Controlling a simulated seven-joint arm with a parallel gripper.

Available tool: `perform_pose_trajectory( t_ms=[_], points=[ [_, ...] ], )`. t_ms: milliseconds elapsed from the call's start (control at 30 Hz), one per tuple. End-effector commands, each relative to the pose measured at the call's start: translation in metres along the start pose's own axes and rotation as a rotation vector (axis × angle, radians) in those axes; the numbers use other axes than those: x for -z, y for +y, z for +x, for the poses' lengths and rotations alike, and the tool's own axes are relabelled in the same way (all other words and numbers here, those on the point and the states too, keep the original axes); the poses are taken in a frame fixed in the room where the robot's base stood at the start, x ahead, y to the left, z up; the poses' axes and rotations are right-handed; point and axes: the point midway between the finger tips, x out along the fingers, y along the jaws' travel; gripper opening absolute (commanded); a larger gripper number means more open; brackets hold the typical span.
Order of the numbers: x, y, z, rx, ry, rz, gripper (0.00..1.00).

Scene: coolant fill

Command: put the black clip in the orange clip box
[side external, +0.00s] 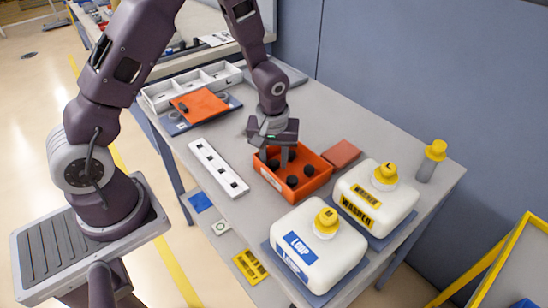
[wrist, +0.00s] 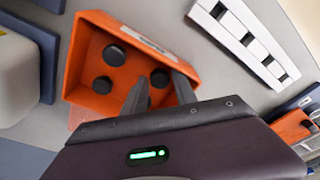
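The orange clip box (side external: 318,187) is an open tray on the bench with several round black clips inside, such as one black clip (side external: 292,181). It also shows in the wrist view (wrist: 80,62), with a black clip (wrist: 102,85) on its floor. My gripper (side external: 285,157) points down into the box. In the wrist view my gripper (wrist: 159,78) has its fingers apart, with one black clip showing between the tips; I cannot tell whether they touch it. Another dark piece is partly hidden behind the fingers.
A white strip (side external: 218,167) with dark square openings lies left of the box. Behind it are an orange tray (side external: 205,104) with a small black piece and a white divided tray (side external: 190,88). A LOUP jug (side external: 315,250), a WASHER jug (side external: 375,200) and a reddish block (side external: 341,154) stand close right.

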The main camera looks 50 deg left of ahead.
Motion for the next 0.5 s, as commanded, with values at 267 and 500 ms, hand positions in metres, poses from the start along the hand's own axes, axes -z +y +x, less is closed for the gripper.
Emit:
perform_pose_trajectory(
  t_ms=[267, 500],
  points=[
    [0.001, 0.001, -0.007, -0.002, 0.001, 0.000, 0.34],
    [0.002, 0.002, -0.058, -0.005, 0.005, 0.001, 0.34]
  ],
)
